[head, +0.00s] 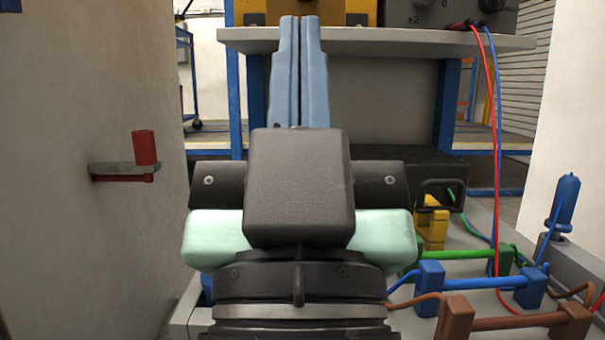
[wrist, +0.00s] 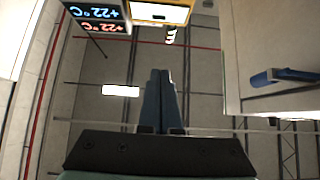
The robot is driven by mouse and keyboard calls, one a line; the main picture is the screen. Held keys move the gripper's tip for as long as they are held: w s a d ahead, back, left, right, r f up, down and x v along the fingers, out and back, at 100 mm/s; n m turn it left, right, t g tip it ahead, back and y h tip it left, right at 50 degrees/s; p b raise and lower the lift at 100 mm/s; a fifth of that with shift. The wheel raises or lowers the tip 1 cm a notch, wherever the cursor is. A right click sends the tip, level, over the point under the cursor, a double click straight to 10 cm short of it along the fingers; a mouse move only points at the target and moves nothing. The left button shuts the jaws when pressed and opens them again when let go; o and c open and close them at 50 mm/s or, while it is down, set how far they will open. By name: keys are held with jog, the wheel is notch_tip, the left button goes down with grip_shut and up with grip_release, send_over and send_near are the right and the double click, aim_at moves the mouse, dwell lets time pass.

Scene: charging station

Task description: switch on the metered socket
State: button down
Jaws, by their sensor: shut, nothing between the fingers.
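I cannot make out a metered socket or its switch in either view. My gripper (head: 303,20) points away from me in the middle of the head view, its two blue fingers side by side and shut with nothing held. In the wrist view my gripper (wrist: 160,73) points up against a tiled ceiling, touching nothing visible. My gripper's body hides the middle of the bench and whatever lies behind it. A grey box with dial marks (head: 430,14) stands at the upper right, cut off by the frame edge.
A grey shelf (head: 400,42) carries a yellow box (head: 350,12). Red and blue cables hang at right above green (head: 470,254), blue (head: 485,283) and brown (head: 515,322) bars. A blue handle (wrist: 285,75) shows on a pale panel.

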jog(key=w+r+g+p, duration=0.5)
jog(key=w+r+p, duration=0.3)
jog(key=p, duration=1.3)
notch_tip(320, 180, down, 9)
jog(key=g+p, duration=0.7)
jog(key=p, duration=1.3)
jog(key=s+f+g+p, duration=0.4)
jog(key=s+f+p, duration=0.1)
jog(key=s+p, duration=0.5)
jog(key=shift+s+d+g+p, duration=0.25)
jog(key=shift+s+g+p, duration=0.05)
jog(key=shift+p, duration=0.75)
